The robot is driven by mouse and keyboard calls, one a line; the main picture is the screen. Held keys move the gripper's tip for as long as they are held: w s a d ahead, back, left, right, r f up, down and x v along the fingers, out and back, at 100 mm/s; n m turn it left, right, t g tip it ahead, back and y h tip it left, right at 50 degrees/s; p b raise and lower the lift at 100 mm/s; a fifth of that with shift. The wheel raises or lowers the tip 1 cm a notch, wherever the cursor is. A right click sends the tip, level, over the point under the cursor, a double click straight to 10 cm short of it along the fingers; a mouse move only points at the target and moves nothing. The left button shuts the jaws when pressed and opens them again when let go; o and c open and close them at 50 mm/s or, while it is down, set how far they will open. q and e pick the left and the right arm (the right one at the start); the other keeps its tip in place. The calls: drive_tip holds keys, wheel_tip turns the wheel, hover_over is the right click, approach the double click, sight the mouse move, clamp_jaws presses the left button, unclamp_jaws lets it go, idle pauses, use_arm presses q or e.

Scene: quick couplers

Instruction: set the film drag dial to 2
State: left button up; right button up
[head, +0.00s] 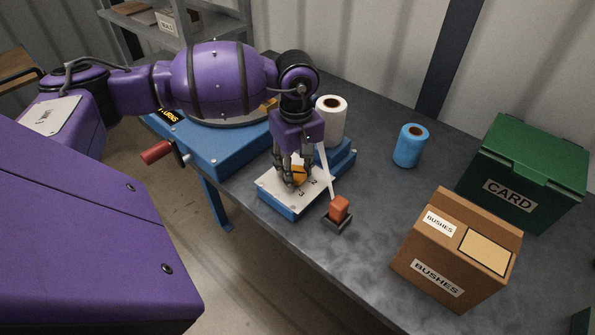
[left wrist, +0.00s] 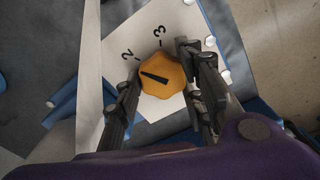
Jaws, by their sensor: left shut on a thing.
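The film drag dial is an orange lobed knob (left wrist: 161,75) with a black pointer mark, on a white plate (left wrist: 110,50). In the left wrist view the numerals 2 and 3 show beside it, and the mark's line runs toward the side of the 2. In the head view the knob (head: 299,174) is partly hidden by my left gripper (head: 292,182), which points down at the plate (head: 315,188). The gripper's fingers (left wrist: 160,90) stand on both sides of the knob, shut on it. My right gripper is not in view.
A blue roll (head: 410,146), a green CARD box (head: 525,170) and a brown BUSHES box (head: 455,250) stand to the right. The table front is mostly clear.

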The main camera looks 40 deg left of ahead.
sight(297, 172)
use_arm(q)
drive_tip(key=shift+w+d+r+m, duration=0.1)
drive_tip(key=shift+d+m, duration=0.1)
drive_tip(key=shift+m, duration=0.3)
drive_tip(key=o, duration=1.1)
wheel_tip(297, 172, up, 12)
idle(0.5)
